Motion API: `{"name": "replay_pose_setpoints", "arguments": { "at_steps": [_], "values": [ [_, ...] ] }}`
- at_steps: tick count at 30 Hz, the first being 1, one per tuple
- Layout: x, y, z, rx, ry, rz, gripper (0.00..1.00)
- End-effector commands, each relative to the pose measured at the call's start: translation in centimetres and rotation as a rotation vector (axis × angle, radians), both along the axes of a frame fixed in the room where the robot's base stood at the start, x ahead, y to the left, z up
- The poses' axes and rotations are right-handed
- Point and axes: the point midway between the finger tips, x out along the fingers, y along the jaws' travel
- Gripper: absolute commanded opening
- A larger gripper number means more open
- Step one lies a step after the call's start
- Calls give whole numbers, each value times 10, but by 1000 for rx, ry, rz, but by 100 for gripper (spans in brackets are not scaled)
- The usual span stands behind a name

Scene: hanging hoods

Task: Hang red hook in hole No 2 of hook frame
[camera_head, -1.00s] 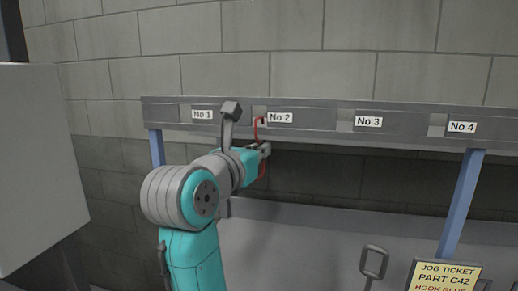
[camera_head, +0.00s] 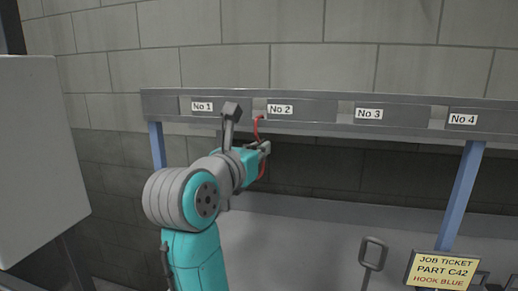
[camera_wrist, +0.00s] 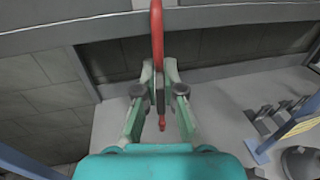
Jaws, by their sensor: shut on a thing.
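The red hook (camera_head: 257,128) is held in my gripper (camera_head: 264,149), with its curved top upright in front of the hook frame (camera_head: 310,119). The top is by hole No 2 (camera_head: 258,106), just left of the No 2 label. I cannot tell whether the tip is in the hole. In the wrist view, the red hook (camera_wrist: 157,40) runs up from between the shut fingers of my gripper (camera_wrist: 159,85) to the frame's grey bar (camera_wrist: 215,15). Its lower end shows below the fingers. My arm hides part of the frame near No 1.
A yellow job ticket (camera_head: 441,271) reading PART C42, HOOK BLUE stands at the lower right. Blue posts (camera_head: 462,197) hold up the frame. A pale grey box (camera_head: 38,160) stands at the left.

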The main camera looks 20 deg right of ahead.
Motion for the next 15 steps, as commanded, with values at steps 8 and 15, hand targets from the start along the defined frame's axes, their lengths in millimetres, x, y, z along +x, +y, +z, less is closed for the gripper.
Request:
{"name": "replay_pose_setpoints", "arguments": {
  "at_steps": [8, 15],
  "values": [
    [0, 0, 0, 0, 0, 0, 36],
    [-1, 2, 0, 0, 0, 1, 36]
  ]
}}
